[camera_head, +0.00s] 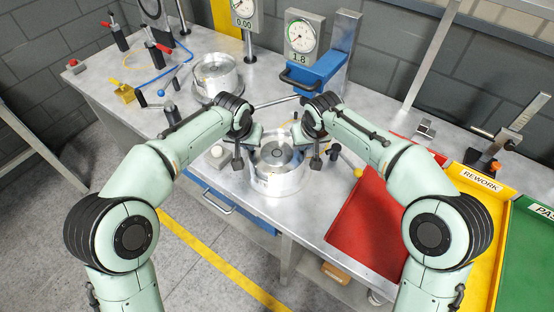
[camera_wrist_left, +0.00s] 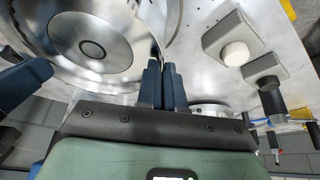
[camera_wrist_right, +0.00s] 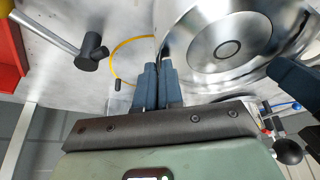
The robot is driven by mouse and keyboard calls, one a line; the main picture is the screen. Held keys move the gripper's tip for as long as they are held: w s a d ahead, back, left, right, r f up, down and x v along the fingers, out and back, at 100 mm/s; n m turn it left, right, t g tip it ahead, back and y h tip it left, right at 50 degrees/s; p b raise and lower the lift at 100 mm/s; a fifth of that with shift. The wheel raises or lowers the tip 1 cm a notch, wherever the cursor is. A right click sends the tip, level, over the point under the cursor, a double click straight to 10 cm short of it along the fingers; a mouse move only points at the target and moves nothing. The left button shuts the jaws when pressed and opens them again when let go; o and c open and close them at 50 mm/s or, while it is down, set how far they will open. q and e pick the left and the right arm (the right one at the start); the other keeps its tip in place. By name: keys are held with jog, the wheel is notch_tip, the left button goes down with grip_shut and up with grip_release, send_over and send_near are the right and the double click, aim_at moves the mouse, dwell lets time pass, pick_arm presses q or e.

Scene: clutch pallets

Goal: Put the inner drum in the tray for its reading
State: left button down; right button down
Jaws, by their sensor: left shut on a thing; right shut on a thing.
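A silver metal drum (camera_head: 278,177), round with a hollow top and a dark-ringed hub, is between my two grippers near the bench's front edge. My left gripper (camera_head: 240,158) is shut on its left rim. My right gripper (camera_head: 314,158) is shut on its right rim. The drum also fills part of the left wrist view (camera_wrist_left: 120,62) and the right wrist view (camera_wrist_right: 198,62). I cannot tell whether its underside touches the bench. The red tray (camera_head: 362,238), the yellow tray marked REWORK (camera_head: 483,215) and the green tray (camera_head: 527,262) lie to the right.
Another silver drum (camera_head: 215,75) stands at the back left. Behind, a dial gauge (camera_head: 303,38) shows 1.8 above a blue fixture (camera_head: 318,69); another gauge (camera_head: 243,10) shows 0.00. A clamp lever (camera_head: 508,132) stands behind the yellow tray. The red tray's surface looks empty.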

dwell(0.5)
pick_arm(q)
jog(key=shift+w+r, duration=0.2)
jog(key=shift+r, duration=0.15)
pick_arm(e)
jog(key=shift+w+r, duration=0.2)
jog(key=shift+r, duration=0.15)
